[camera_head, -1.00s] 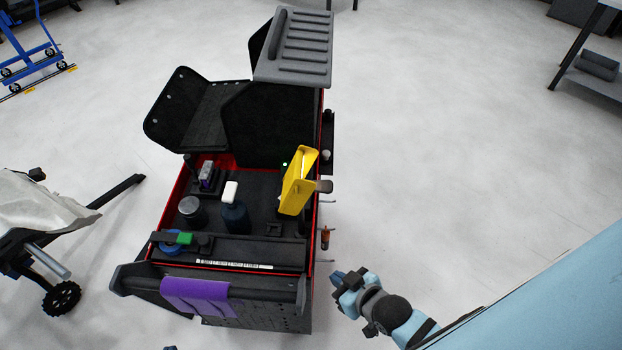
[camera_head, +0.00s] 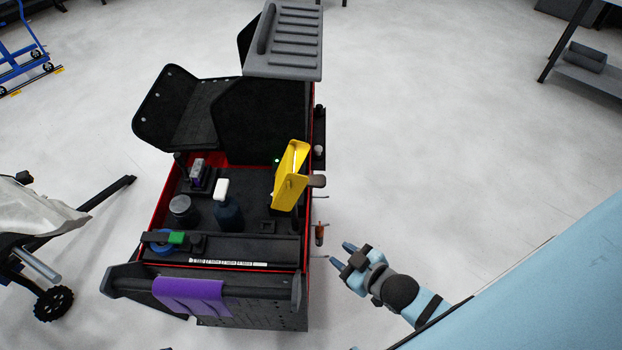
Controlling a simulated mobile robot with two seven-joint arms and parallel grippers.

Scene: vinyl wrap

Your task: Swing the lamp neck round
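A yellow, flat-sided lamp head (camera_head: 290,175) stands tilted at the right side of an open black-and-red tool cart (camera_head: 255,252). A short grey-brown piece (camera_head: 317,181) sticks out to its right. The lamp's neck is not clearly visible; the yellow head may hide it. My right gripper (camera_head: 341,254) is in from the lower right, beside the cart's right side and below the lamp in the picture. Its two blue fingertips are apart with nothing between them. It does not touch the lamp. My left gripper cannot be made out.
A dark bottle with a white cap (camera_head: 222,190), a round tin (camera_head: 182,208) and a purple cloth (camera_head: 190,295) are on the cart. A small orange-handled tool (camera_head: 319,235) hangs on its right side, close to my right gripper. Open floor lies right of the cart.

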